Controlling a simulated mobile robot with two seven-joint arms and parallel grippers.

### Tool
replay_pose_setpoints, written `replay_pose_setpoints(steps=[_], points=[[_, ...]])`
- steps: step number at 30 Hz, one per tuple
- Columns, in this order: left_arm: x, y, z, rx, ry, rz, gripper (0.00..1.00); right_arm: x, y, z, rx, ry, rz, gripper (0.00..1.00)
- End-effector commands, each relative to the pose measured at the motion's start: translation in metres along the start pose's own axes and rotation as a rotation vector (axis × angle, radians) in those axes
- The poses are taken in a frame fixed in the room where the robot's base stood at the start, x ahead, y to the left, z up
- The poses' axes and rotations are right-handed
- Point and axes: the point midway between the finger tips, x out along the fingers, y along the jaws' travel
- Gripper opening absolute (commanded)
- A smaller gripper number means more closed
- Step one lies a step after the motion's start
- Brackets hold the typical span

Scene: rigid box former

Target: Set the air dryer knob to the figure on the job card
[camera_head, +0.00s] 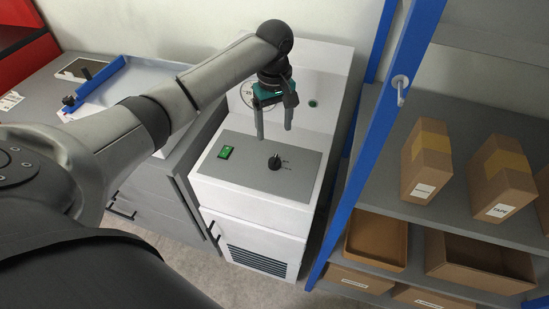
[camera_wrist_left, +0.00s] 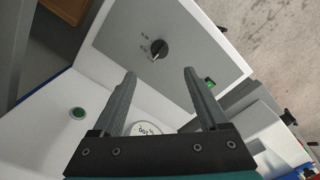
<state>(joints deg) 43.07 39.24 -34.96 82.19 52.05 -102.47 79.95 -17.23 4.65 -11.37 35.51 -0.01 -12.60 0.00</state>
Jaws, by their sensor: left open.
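The air dryer (camera_head: 262,187) is a white cabinet with a grey control panel on its sloped top. Its black knob (camera_head: 274,162) sits on the right part of the panel, with small marks beside it too small to read. The knob also shows in the left wrist view (camera_wrist_left: 159,49), beyond the fingertips. My left gripper (camera_head: 274,134) is open and empty, above the panel and apart from the knob. In the left wrist view its two fingers (camera_wrist_left: 158,73) are spread. A job card cannot be made out for certain. My right gripper is not in view.
A green switch (camera_head: 225,152) is on the panel's left part. A round gauge (camera_head: 247,93) and a green button (camera_head: 313,103) are on the dryer's upright back. A blue-framed shelf with cardboard boxes (camera_head: 427,160) stands to the right. A grey bench with a blue tray (camera_head: 140,72) is to the left.

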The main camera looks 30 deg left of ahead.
Motion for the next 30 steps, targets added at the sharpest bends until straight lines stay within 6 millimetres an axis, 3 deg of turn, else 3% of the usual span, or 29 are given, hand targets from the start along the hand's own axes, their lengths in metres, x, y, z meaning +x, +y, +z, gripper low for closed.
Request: replay_pose_setpoints(steps=[1, 9, 15, 21, 30], points=[[0.015, -0.001, 0.001, 0.0, -0.002, -0.004, 0.77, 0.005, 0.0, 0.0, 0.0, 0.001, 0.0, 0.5], [0.074, -0.001, 0.001, 0.003, 0.0, -0.003, 0.77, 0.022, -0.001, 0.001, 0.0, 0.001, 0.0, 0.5], [0.106, 0.0, 0.001, 0.003, 0.001, -0.002, 0.77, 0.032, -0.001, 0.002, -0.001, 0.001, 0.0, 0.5], [0.119, 0.0, 0.001, 0.005, 0.001, -0.001, 0.77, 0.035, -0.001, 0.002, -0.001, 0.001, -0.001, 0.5], [0.12, 0.0, 0.001, 0.005, 0.001, 0.0, 0.76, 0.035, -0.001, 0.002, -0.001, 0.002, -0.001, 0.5]])
